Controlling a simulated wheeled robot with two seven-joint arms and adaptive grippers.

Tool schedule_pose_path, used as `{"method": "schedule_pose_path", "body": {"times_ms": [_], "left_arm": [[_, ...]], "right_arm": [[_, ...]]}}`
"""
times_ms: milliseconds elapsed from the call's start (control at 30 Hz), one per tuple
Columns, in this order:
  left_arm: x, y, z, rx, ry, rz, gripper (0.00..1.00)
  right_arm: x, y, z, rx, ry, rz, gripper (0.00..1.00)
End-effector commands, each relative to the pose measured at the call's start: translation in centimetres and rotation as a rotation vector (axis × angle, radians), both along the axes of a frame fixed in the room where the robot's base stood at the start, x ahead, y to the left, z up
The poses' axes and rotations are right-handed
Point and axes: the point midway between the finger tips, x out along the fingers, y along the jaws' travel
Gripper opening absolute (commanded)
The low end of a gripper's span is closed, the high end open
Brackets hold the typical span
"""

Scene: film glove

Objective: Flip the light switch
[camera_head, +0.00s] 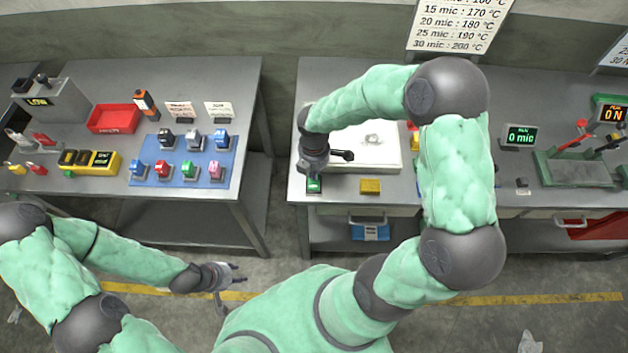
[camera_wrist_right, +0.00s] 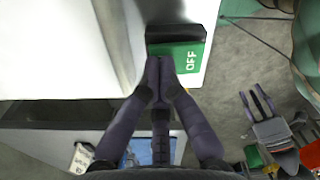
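The light switch is a dark rocker with a green face reading OFF. In the right wrist view the switch (camera_wrist_right: 188,57) sits near the table corner, just beyond my fingertips. In the head view the switch (camera_head: 314,187) shows at the front left of the right table, below my right gripper (camera_head: 315,172). In the wrist view my right gripper (camera_wrist_right: 161,66) has its fingertips together with nothing between them. The tips overlap the near edge of the green face; I cannot tell whether they touch it. My left gripper (camera_head: 232,277) is open and empty, low in front of the tables.
A white box (camera_head: 362,160) stands behind the switch, and a yellow block (camera_head: 370,186) lies to its right. The left table (camera_head: 110,150) holds a blue mat (camera_head: 165,178) with several coloured switches and a red tray (camera_head: 114,119). A gap separates the tables.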

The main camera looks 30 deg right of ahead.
Motion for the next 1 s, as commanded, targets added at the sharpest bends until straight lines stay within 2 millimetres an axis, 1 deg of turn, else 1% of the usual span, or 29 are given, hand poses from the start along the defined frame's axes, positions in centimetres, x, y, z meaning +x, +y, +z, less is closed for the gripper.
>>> {"method": "schedule_pose_path", "body": {"times_ms": [233, 367, 467, 1000], "left_arm": [[0.0, 0.0, -0.3, 0.0, 0.0, 0.0, 0.4], [0.0, 0.0, -0.1, 0.0, 0.0, 0.0, 0.4], [0.0, 0.0, 0.3, 0.0, 0.0, 0.0, 0.4], [0.0, 0.0, 3.5, 0.0, 0.0, 0.0, 0.4]], "right_arm": [[0.0, 0.0, -0.4, 0.0, 0.001, 0.0, 0.0], [0.0, 0.0, -0.2, 0.0, 0.001, 0.0, 0.0], [0.0, 0.0, 0.2, 0.0, 0.001, 0.0, 0.0], [0.0, 0.0, 4.0, 0.0, 0.0, 0.0, 0.0]]}}
